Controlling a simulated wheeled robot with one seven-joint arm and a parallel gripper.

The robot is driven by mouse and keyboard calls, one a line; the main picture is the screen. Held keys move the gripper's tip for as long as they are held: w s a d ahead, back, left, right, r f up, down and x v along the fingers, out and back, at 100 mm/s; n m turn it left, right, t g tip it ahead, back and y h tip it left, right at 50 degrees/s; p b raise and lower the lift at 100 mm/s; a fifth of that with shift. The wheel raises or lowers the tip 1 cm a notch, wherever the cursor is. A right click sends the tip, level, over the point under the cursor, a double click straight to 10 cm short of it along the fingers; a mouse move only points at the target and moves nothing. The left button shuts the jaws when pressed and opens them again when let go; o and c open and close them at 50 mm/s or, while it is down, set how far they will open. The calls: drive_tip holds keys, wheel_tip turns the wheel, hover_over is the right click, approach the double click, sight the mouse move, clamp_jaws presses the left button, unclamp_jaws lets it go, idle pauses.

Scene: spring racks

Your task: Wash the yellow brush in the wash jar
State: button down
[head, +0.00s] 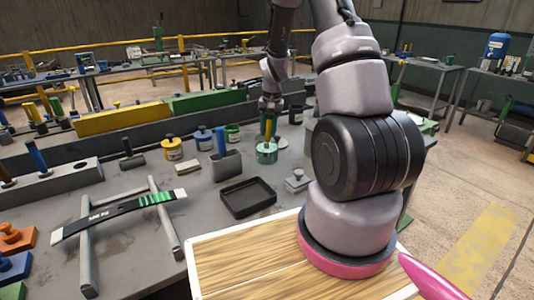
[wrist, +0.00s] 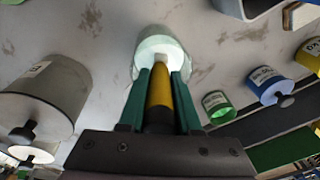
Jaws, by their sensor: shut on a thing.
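The yellow brush (head: 268,130) is upright in my gripper (head: 269,112), which is shut on its handle. In the wrist view the yellow handle (wrist: 160,88) lies between the two green fingers (wrist: 161,92). The wash jar (head: 266,155) is a pale green, clear jar on the grey table, directly below my gripper. It also shows in the wrist view (wrist: 153,42), with the brush's pale tip over its mouth. The brush's lower end appears to be at or inside the jar; how deep I cannot tell.
Yellow (head: 172,148), blue (head: 204,138) and green (head: 233,134) paint pots stand left of the jar. A grey holder (head: 228,165) with a blue-handled brush (head: 221,140) is nearby. A black tray (head: 236,200) lies in front. A striped leaf spring (head: 120,212) rests on a rack at left.

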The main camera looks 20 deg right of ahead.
drive_tip(key=shift+r, duration=0.1)
drive_tip(key=shift+r, duration=3.65)
drive_tip(key=shift+r, duration=3)
